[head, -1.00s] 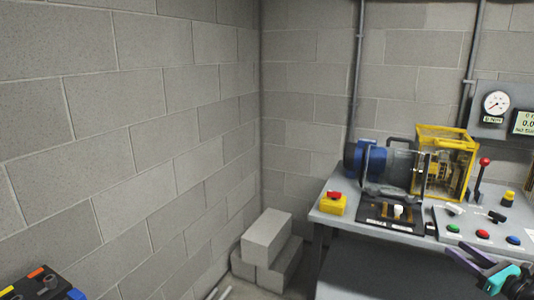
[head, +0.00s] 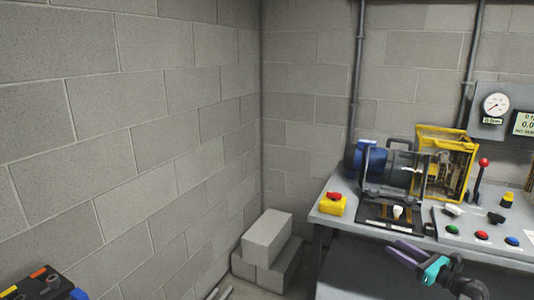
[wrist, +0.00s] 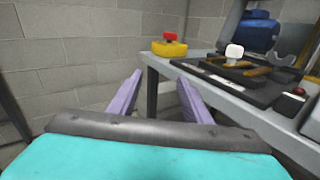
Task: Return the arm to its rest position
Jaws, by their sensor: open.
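My gripper (head: 402,250) has purple fingers and a teal body, and it is in front of the near edge of the grey bench (head: 336,222) at the lower right of the head view. In the wrist view my gripper (wrist: 155,95) shows its two purple fingers spread apart, with nothing between them. The fingertips point toward the block wall and the bench's corner, apart from the objects on the bench.
The bench holds a yellow box with a red button (head: 333,204), a blue motor (head: 366,157), a yellow cage (head: 444,160) and a red-knobbed lever (head: 483,163). Concrete blocks (head: 267,238) stand in the corner. A black case (head: 45,284) is at lower left.

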